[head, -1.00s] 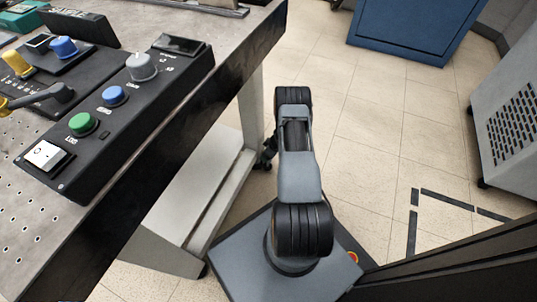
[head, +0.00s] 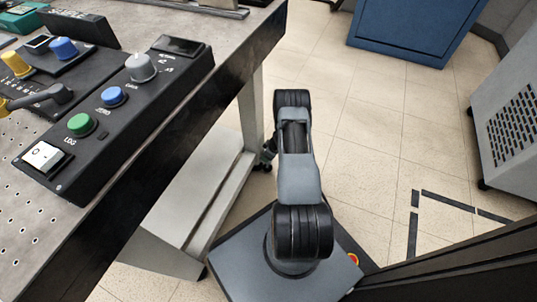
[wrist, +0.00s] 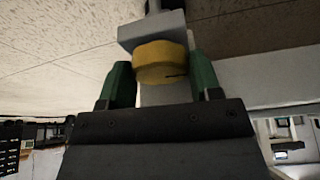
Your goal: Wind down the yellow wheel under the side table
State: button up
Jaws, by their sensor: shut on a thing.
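The yellow wheel (wrist: 160,62) is a short ridged disc with a small dark mark on its side, seen in the wrist view. It sits against a grey block, with a dark part at the picture's top edge. My gripper (wrist: 160,70) has its green fingers on either side of the wheel and is shut on it. The side table (head: 236,28) is at the left in the head view, with light grey legs and a low beam. My arm reaches down beside its far leg. The wheel is hidden in the head view.
On the table stands a black control box (head: 125,120) with green, blue and grey knobs. A blue cabinet (head: 410,28) is at the back and a grey vented cabinet (head: 510,120) at the right. Tiled floor (head: 375,130) between them is clear.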

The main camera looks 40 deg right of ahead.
jog(key=shift+f+m+b, duration=0.2)
jog(key=shift+m+b, duration=0.3)
jog(key=shift+b, duration=0.5)
jog(key=shift+r+m+h, duration=0.2)
jog(key=shift+m+h, duration=0.1)
jog(key=o, duration=0.9)
jog(key=shift+o, duration=0.2)
jog(key=p+v, duration=0.4)
jog(key=v, duration=0.9)
jog(key=shift+s+r, duration=0.2)
jog(key=shift+r, duration=0.15)
